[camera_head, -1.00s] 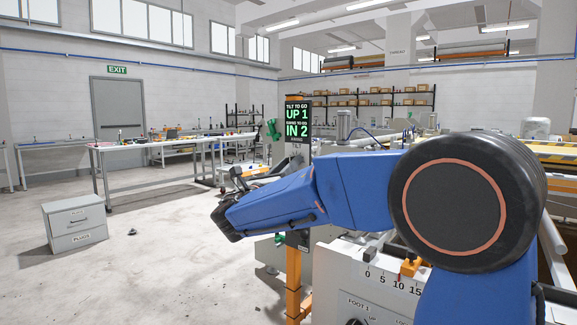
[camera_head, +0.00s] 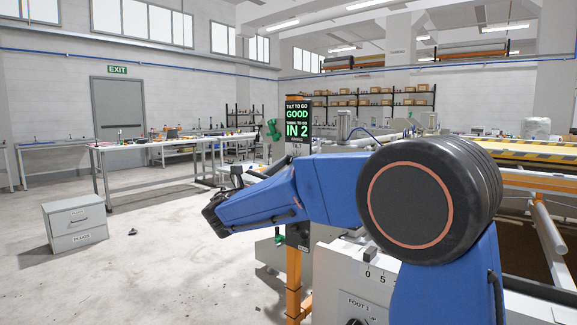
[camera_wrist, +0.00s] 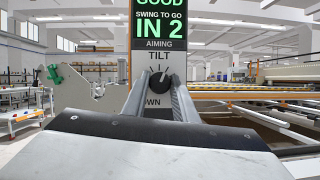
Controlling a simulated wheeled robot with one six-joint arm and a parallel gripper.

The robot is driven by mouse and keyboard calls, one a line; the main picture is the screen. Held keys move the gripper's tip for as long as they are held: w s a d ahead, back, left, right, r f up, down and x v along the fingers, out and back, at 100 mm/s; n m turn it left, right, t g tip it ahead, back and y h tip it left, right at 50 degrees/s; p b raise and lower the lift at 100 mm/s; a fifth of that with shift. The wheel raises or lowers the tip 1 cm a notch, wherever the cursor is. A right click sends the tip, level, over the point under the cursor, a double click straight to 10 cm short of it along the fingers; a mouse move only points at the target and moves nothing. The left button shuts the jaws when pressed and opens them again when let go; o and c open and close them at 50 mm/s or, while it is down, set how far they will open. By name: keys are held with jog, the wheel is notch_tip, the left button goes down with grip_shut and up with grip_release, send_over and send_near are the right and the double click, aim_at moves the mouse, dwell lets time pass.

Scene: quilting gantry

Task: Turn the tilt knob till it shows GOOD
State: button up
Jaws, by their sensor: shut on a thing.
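The black tilt knob (camera_wrist: 161,82) sits on a light panel under the word TILT in the wrist view, with a pale pointer mark on it. My gripper (camera_wrist: 161,92) is shut on the knob, one grey finger on each side. The lower panel text is partly hidden; "OWN" shows. Above the knob, the display (camera_wrist: 160,24) reads GOOD at its cut-off top, then SWING TO GO IN 2. In the head view the display (camera_head: 297,120) reads TILT TO GO GOOD and IN 2. My blue arm hides the knob there.
The display stands on an orange post (camera_head: 293,292). A white machine housing (camera_head: 340,285) with a scale is at the lower right. A grey drawer cabinet (camera_head: 75,225) stands on the open floor at left. Long rails (camera_head: 545,230) run at right.

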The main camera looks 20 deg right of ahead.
jog(key=shift+m+g, duration=0.3)
jog(key=shift+m, duration=0.6)
jog(key=shift+h, duration=0.3)
jog(key=o, duration=1)
jog(key=shift+o, duration=0.2)
jog(key=v, duration=1.7)
jog(key=shift+a, duration=0.35)
